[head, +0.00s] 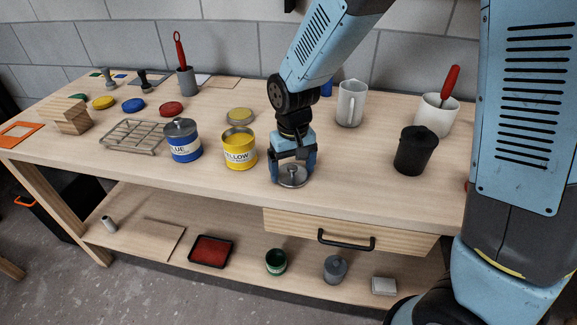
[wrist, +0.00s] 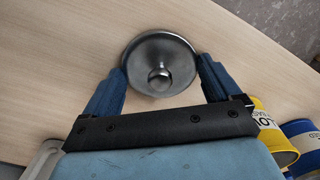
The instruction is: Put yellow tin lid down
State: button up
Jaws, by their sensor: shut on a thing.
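The yellow tin lid (head: 292,178) is a round grey metal lid with a small knob. My gripper (head: 292,160) is shut on it near the front edge of the bench. In the wrist view the lid (wrist: 145,52) lies between the two blue fingers of my gripper (wrist: 162,72), knob facing the camera. The lid is level and at or just above the wood; I cannot tell whether it touches. The yellow tin (head: 240,157) stands open just left of my gripper, and its edge shows in the wrist view (wrist: 275,145).
The blue tin (head: 184,150), lid on, stands left of the yellow tin, beside a wire rack (head: 133,137). A black lidded pot (head: 415,152), a white mug (head: 350,103) and a white crock (head: 436,117) stand to the right. The wood between lid and black pot is clear.

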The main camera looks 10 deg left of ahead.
aim_at(292, 167)
jog(key=o, duration=0.7)
jog(key=shift+f, duration=0.1)
notch_tip(292, 167, up, 12)
jog(key=s+d+r+m+t+y, duration=0.1)
jog(key=d+r+m, duration=0.1)
jog(key=d+r, duration=0.5)
jog(key=s+d+r+m+t, duration=0.1)
jog(key=d+r+t, duration=0.15)
jog(key=d, duration=0.85)
jog(key=s+d+r+m, duration=0.1)
jog(key=s+d, duration=0.2)
jog(key=d, duration=0.1)
jog(key=s+d+r+m+t, duration=0.1)
jog(key=s+d, duration=0.2)
jog(key=s+d+r+t+h, duration=0.1)
jog(key=s+d, duration=0.2)
jog(key=d, duration=0.1)
jog(key=shift+d+m, duration=0.35)
jog(key=shift+m, duration=0.05)
